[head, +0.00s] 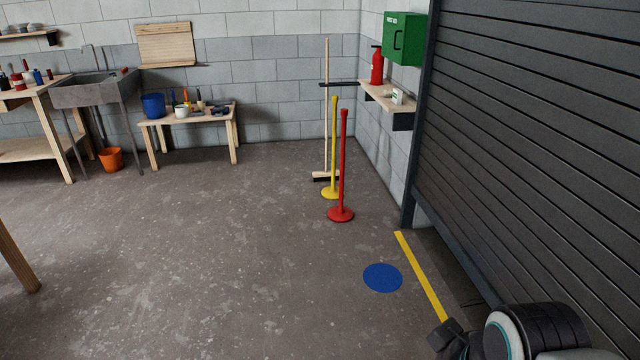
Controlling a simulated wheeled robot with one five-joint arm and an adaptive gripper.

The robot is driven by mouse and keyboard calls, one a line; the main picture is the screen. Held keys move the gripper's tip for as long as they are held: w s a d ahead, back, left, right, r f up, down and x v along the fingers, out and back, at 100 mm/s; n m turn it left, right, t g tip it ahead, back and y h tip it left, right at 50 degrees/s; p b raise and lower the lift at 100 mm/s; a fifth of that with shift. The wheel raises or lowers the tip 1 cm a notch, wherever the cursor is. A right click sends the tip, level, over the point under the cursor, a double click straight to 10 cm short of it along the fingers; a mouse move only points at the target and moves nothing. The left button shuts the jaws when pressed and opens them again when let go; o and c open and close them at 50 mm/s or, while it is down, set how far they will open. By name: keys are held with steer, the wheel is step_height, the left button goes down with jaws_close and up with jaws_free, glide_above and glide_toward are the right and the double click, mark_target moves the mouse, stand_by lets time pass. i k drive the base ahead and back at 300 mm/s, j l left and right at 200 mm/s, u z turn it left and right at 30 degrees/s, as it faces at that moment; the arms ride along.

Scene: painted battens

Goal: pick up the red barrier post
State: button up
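The red barrier post (343,165) stands upright on its round red base on the concrete floor, right of the picture's middle. A yellow barrier post (334,150) stands just behind it and to its left, partly overlapped by it. Part of my arm shows at the bottom right edge. My gripper (447,338) seems to be the dark part at its left end, low in the picture and well in front of the red post. Its fingers cannot be made out, so I cannot tell whether it is open or shut.
A broom (326,110) leans at the wall behind the posts. A shelf (388,97) with a red extinguisher (377,66) juts out right of them. A dark roller shutter (530,130) lines the right side. A flat blue disc (383,278) marks the floor. The middle floor is clear.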

mark_target(340, 213)
steer(key=i+z, duration=0.25)
steer(key=i, duration=0.5)
steer(key=i+l, duration=0.1)
steer(key=i, duration=1.65)
steer(key=i+l+u, duration=0.15)
steer(key=i+u, duration=0.3)
steer(key=i+l+u, duration=0.6)
steer(key=u, duration=0.25)
steer(key=i+l+u, duration=0.2)
steer(key=u, duration=0.2)
steer(key=i+l+u, duration=0.15)
steer(key=l+u, duration=0.25)
steer(key=i+l+u, duration=0.1)
steer(key=u, duration=0.3)
steer(key=l+u, duration=0.7)
steer(key=k+l+u, duration=0.1)
steer(key=l+u, duration=0.2)
steer(key=l, duration=0.2)
